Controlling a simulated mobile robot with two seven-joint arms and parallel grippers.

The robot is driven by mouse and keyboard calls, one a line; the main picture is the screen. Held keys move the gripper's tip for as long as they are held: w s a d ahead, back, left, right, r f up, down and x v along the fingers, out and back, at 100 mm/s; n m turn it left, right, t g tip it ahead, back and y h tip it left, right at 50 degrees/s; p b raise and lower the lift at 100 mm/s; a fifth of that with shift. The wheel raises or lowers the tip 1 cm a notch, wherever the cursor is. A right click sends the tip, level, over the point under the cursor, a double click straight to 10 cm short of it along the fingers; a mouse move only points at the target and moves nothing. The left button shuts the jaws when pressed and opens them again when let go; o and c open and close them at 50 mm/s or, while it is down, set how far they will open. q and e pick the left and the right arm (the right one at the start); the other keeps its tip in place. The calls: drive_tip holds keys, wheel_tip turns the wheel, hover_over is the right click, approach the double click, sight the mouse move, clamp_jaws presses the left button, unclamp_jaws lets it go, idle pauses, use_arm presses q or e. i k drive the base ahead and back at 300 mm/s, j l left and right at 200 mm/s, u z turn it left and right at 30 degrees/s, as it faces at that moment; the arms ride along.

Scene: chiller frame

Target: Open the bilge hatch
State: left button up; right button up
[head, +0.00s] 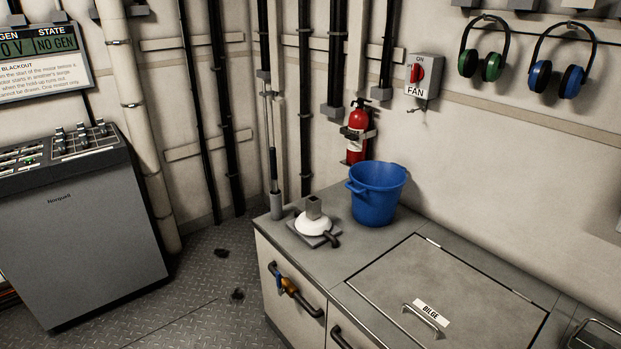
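The bilge hatch (455,289) is a flat grey panel set in the counter top at the lower right. It lies closed, flush with the counter. It has a white "BILGE" label (432,313) and a metal bar handle (423,320) near its front edge. Two small hinge-like pieces show along its far edge. Neither of my grippers shows in the head view.
A blue bucket (376,194) stands on the counter (335,262) behind the hatch. A white round fitting with a grey block (314,218) sits left of it. A fire extinguisher (357,134) hangs on the wall. A grey console (80,230) stands left; the floor (205,285) between is mostly clear.

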sight(439, 301)
drive_tip(key=z, duration=0.6)
drive_tip(key=i+j+z, duration=0.15)
drive_tip(key=j+z, duration=0.75)
drive_tip(key=i+j, duration=0.05)
